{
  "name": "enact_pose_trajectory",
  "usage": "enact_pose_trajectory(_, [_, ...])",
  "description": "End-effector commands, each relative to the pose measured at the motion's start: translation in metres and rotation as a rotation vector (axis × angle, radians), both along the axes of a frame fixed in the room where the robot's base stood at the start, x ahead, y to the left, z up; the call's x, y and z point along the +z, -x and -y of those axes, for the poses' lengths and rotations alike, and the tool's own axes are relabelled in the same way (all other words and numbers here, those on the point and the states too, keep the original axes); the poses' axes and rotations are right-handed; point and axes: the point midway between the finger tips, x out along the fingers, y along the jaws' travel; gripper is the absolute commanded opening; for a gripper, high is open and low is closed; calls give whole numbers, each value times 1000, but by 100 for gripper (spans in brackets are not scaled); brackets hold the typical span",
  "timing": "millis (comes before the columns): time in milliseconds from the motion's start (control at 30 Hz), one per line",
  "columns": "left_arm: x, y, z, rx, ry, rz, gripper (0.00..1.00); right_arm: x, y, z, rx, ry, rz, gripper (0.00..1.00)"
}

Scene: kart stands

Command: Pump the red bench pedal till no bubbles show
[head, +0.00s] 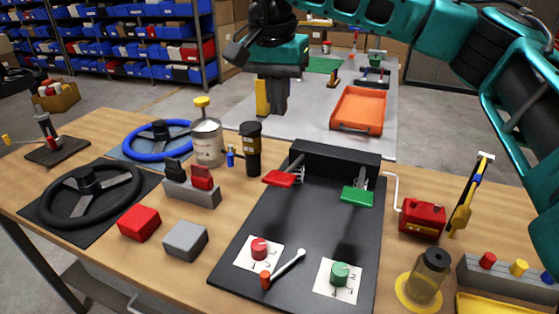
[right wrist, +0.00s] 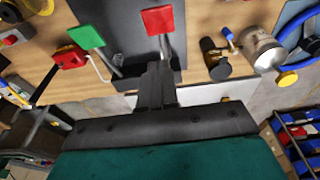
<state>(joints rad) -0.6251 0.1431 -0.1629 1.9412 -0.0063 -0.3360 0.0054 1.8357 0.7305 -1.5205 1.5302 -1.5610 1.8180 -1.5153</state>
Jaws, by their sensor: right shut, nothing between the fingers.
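The red pedal (head: 279,179) sits on the left arm of the black pedal unit on the wooden bench, tilted up. The green pedal (head: 357,196) is to its right. In the right wrist view the red pedal (right wrist: 158,20) lies just beyond my fingers, with a gap seen between. My right gripper (head: 274,108) is shut and empty, raised behind the pedal unit; its dark fingers (right wrist: 157,72) are together in the wrist view. A jar (head: 430,268) with amber liquid and a dark lid stands at front right; bubbles cannot be made out. My left gripper is not in view.
A dark bottle (head: 251,150) and a silver canister (head: 207,141) stand left of the pedals. A red can (head: 422,217) is to the right.

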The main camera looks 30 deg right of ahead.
Motion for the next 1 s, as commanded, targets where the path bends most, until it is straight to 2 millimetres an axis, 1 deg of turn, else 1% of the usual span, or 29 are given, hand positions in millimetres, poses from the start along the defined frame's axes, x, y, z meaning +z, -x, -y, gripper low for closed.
enact_pose_trajectory(167, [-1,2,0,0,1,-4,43,-4,0,1,-1,0,-1,0])
enact_pose_trajectory(267, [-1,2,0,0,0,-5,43,-15,-2,2,-1,0,-2,0])
enact_pose_trajectory(367, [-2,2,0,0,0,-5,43,-33,-3,5,-2,0,-5,0])
enact_pose_trajectory(700, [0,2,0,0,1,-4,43,-103,-11,14,-1,0,-4,0])
enact_pose_trajectory(900, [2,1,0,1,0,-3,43,-128,-6,8,-1,1,-1,0])
enact_pose_trajectory(1000, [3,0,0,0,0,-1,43,-135,-5,6,-1,-1,-1,0])
